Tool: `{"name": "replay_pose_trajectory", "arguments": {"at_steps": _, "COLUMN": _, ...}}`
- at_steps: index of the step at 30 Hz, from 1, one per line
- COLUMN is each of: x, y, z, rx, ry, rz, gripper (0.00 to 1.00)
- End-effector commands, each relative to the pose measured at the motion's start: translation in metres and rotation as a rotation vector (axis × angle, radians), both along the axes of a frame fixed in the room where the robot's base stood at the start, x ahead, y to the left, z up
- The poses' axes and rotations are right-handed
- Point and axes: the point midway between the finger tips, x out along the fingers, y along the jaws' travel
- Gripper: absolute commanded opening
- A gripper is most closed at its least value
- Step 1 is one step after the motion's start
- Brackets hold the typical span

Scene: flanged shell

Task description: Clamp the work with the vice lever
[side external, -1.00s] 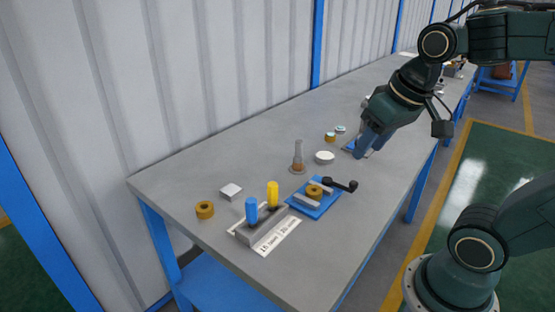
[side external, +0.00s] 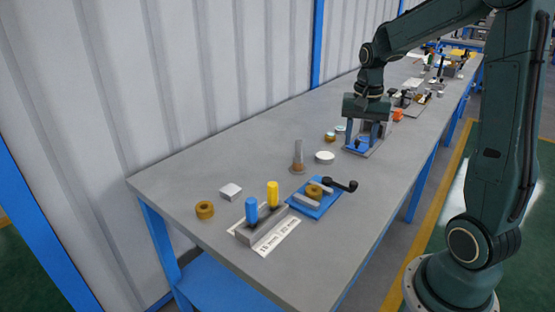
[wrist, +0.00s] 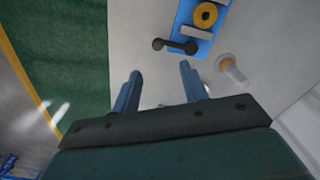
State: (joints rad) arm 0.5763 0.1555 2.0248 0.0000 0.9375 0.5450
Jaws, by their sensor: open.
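The vice (side external: 328,205) is a blue plate with grey jaws, and a brass-coloured round part (side external: 314,191) sits between the jaws. Its black lever (side external: 340,184) sticks out to the right and ends in a dark knob. The wrist view shows the vice (wrist: 205,45) at the top, with the round part (wrist: 206,14) and the lever (wrist: 175,45). My gripper (side external: 368,133) points down, farther along the bench than the vice. Its blue fingers are apart and empty in the wrist view (wrist: 159,70), with the lever clear of them.
A glassy post (side external: 298,156) and a white disc (side external: 325,157) are behind the vice. A grey block with a blue peg (side external: 252,209) and a yellow peg (side external: 272,194) is to the left. A brass ring (side external: 205,209) lies nearby.

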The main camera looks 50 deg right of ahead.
Motion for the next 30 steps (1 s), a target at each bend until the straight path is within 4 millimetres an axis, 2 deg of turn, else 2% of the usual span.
{"name": "replay_pose_trajectory", "arguments": {"at_steps": 5, "x": 0.001, "y": -0.013, "z": -0.010, "rx": 0.013, "ry": 0.018, "rz": -0.054, "gripper": 0.44}}
{"name": "replay_pose_trajectory", "arguments": {"at_steps": 17, "x": 0.001, "y": -0.014, "z": -0.017, "rx": 0.015, "ry": 0.021, "rz": -0.058, "gripper": 0.44}}
{"name": "replay_pose_trajectory", "arguments": {"at_steps": 23, "x": 0.000, "y": -0.013, "z": -0.035, "rx": 0.015, "ry": 0.023, "rz": -0.057, "gripper": 0.44}}
{"name": "replay_pose_trajectory", "arguments": {"at_steps": 30, "x": 0.000, "y": -0.013, "z": -0.070, "rx": 0.017, "ry": 0.025, "rz": -0.056, "gripper": 0.44}}
